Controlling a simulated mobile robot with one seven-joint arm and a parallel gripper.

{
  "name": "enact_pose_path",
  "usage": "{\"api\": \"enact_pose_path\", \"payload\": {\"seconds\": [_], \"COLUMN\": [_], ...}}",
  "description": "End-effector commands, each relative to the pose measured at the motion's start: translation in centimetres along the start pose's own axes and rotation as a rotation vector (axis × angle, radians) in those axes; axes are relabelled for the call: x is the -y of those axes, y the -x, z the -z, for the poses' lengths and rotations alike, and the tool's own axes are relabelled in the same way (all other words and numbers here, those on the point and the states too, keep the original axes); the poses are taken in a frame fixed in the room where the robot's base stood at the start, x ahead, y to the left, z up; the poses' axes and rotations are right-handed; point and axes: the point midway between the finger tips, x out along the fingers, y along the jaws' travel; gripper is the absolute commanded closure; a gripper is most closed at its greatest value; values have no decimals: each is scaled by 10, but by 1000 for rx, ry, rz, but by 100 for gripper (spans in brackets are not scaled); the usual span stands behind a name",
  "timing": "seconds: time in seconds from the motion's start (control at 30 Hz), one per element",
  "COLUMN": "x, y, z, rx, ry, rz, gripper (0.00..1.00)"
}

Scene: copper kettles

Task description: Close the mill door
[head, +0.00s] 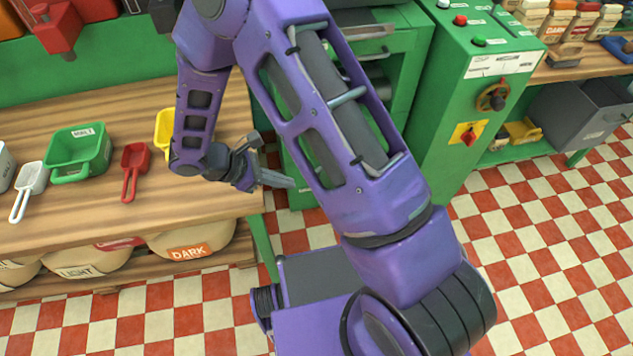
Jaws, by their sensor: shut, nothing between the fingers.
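A green machine (409,50), which looks like the mill, stands behind my arm at the top middle. Its front is largely hidden by my purple arm. A grey handle or bar (365,32) shows near its top. I cannot make out which panel is the door, or whether it is open or shut. My gripper (284,181) is shut and empty. It points right, just past the right end of the wooden bench and in front of the lower left part of the green machine. I cannot tell whether it touches the machine.
The wooden bench (70,227) at left holds a green MALT scoop (78,152), a red scoop (134,170) and a yellow scoop (164,130). Sacks (195,240) sit beneath. A green control cabinet (440,120) stands right of the machine. The checkered floor (540,260) at right is clear.

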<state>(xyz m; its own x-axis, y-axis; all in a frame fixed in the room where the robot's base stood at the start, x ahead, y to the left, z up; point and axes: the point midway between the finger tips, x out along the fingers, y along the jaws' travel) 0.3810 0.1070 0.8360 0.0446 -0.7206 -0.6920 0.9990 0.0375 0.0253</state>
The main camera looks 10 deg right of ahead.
Motion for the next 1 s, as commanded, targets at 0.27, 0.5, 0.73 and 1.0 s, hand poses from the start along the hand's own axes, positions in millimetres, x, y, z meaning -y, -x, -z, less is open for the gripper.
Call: {"api": "enact_pose_path", "payload": {"seconds": [0.27,0.5,0.73,1.0], "x": [-4,-4,-6,-9], "y": [-8,-54,-102,-122], "z": [12,12,13,-12], "rx": [-22,-19,-21,-22], "ry": [74,73,72,68], "rz": [-34,-29,-30,-32], "gripper": [100,100,100,100]}}
